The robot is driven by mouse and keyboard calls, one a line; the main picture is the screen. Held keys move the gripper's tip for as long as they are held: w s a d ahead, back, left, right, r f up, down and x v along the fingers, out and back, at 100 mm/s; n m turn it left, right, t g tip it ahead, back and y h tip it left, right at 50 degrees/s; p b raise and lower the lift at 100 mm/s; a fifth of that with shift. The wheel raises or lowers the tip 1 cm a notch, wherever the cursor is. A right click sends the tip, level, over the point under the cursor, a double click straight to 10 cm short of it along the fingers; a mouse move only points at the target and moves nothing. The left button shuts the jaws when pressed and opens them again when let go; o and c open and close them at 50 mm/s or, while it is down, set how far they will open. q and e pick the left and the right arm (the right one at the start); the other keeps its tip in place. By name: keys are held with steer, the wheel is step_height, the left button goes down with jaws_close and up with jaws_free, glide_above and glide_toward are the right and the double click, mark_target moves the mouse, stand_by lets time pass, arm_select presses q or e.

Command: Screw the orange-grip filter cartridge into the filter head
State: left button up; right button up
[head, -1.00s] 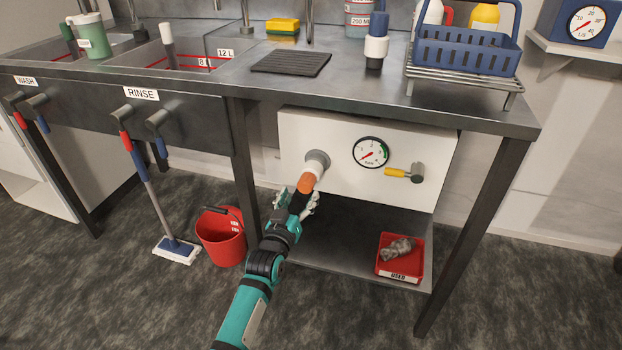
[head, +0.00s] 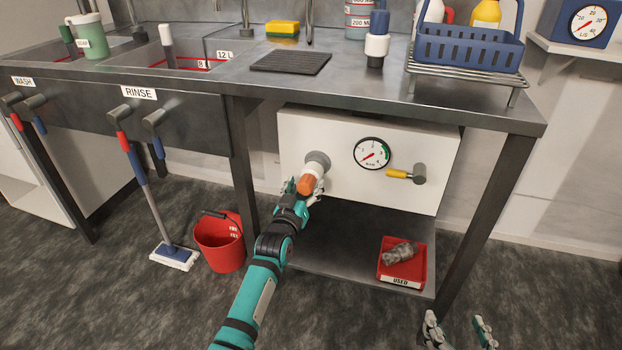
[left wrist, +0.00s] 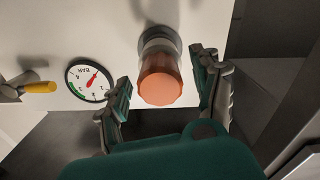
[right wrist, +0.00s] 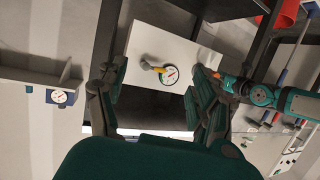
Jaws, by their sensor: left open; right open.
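The filter cartridge has an orange grip (head: 307,185) and a short pale body. Its far end meets the round grey filter head (head: 318,160) on the white panel. How deep it sits I cannot tell. My left gripper (head: 303,190) is open at the orange grip. In the left wrist view the orange grip (left wrist: 160,82) lies between the spread fingers (left wrist: 163,80), with a visible gap on each side. My right gripper (head: 460,332) is open and empty at the bottom right, away from the cartridge; its spread fingers also show in the right wrist view (right wrist: 153,80).
A pressure gauge (head: 372,153) and a yellow-handled valve (head: 404,174) are right of the filter head. A red USED tray (head: 416,284) with a grey object stands on the lower shelf. A red bucket (head: 220,246) and a mop (head: 172,254) are left on the floor.

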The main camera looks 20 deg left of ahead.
arm_select(q)
steer(key=shift+w, duration=0.25)
arm_select(e)
steer(key=shift+w+a+r+t, duration=0.2)
steer(key=shift+r+t, duration=0.1)
steer(key=shift+r, duration=0.2)
steer(key=shift+d, duration=0.1)
